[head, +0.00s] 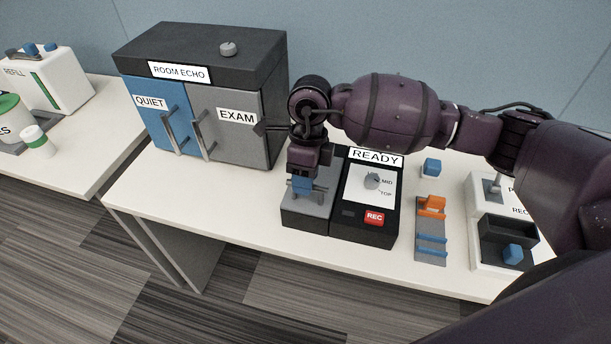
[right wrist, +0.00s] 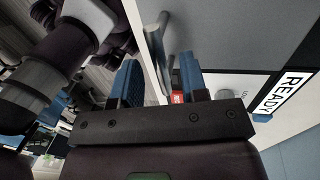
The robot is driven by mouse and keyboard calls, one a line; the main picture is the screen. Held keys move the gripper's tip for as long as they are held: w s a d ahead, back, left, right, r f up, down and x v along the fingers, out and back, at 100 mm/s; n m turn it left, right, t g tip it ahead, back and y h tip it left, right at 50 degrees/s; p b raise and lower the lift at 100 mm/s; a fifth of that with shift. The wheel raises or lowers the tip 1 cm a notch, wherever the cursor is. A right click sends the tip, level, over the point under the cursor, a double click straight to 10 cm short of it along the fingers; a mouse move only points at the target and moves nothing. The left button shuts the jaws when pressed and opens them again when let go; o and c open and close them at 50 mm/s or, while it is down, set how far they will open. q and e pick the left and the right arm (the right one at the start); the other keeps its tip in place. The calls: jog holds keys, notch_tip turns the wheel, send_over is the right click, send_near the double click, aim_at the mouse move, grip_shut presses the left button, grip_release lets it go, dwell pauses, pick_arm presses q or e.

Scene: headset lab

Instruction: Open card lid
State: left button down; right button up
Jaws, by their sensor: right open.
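The recorder (head: 377,218) is a black box with a READY sign, a knob and a red REC button. On its left is a lower unit with a grey top (head: 300,208), which looks like the card lid; no label shows on it. My right gripper (head: 302,188) is over this grey top, pointing down, and hides part of it. In the right wrist view, my right gripper (right wrist: 160,82) has its blue fingers apart. A grey bar (right wrist: 156,42) shows near the gap, beside a broad grey surface (right wrist: 240,35). I cannot tell whether the fingers touch the bar. My left gripper is not in view.
A cabinet (head: 215,125) with QUIET and EXAM doors stands left of the gripper. To the right are a blue cube (head: 432,166), a grey and orange rack (head: 431,235) and a white station (head: 482,196). The table's front strip (head: 215,205) is clear.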

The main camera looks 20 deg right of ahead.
jog(key=shift+f, duration=0.1)
grip_shut()
dwell(0.4)
